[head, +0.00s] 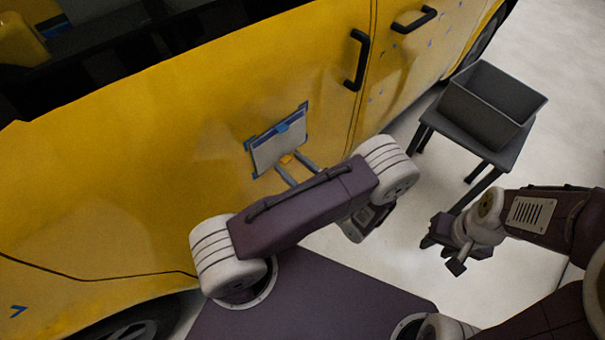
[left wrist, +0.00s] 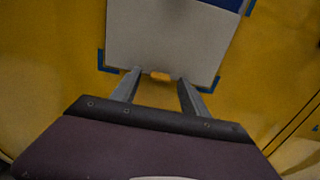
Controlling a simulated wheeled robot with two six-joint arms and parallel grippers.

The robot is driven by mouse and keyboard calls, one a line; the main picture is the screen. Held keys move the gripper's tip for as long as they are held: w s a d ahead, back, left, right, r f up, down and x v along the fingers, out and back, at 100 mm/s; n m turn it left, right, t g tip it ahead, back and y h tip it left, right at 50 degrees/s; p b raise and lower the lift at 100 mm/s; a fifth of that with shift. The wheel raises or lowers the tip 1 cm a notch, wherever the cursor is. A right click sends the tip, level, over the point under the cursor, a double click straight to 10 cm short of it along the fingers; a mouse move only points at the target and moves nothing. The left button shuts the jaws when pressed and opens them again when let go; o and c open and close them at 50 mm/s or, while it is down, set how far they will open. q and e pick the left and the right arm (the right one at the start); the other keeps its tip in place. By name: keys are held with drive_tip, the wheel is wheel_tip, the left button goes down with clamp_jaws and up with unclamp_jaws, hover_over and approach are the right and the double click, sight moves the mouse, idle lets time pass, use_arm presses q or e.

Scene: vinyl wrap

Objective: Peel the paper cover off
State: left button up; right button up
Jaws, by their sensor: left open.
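The paper cover (head: 279,152) is a pale grey-white sheet on the yellow car door, with a blue band along its upper part. It also fills the upper middle of the left wrist view (left wrist: 170,35). A small orange tab (left wrist: 160,76) sits at its lower edge. My left gripper (left wrist: 159,75) is open, with one finger on each side of the tab. Its fingertips are close to the cover's lower edge; I cannot tell whether they touch it. My right gripper (head: 444,254) hangs away from the car over the floor, with its fingers apart and nothing between them.
Blue tape pieces (head: 249,145) mark the sheet's corners. The yellow car (head: 150,160) has black door handles (head: 357,60) above right. A grey open bin (head: 492,104) stands on a small dark table (head: 475,146) at the right. Pale floor lies between table and car.

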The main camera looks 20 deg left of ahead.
use_arm(q)
drive_tip(key=shift+a, duration=0.2)
clamp_jaws()
drive_tip(key=c, duration=1)
unclamp_jaws()
clamp_jaws()
drive_tip(key=shift+s+d, duration=0.2)
drive_tip(key=shift+d, duration=0.4)
drive_tip(key=v, duration=0.7)
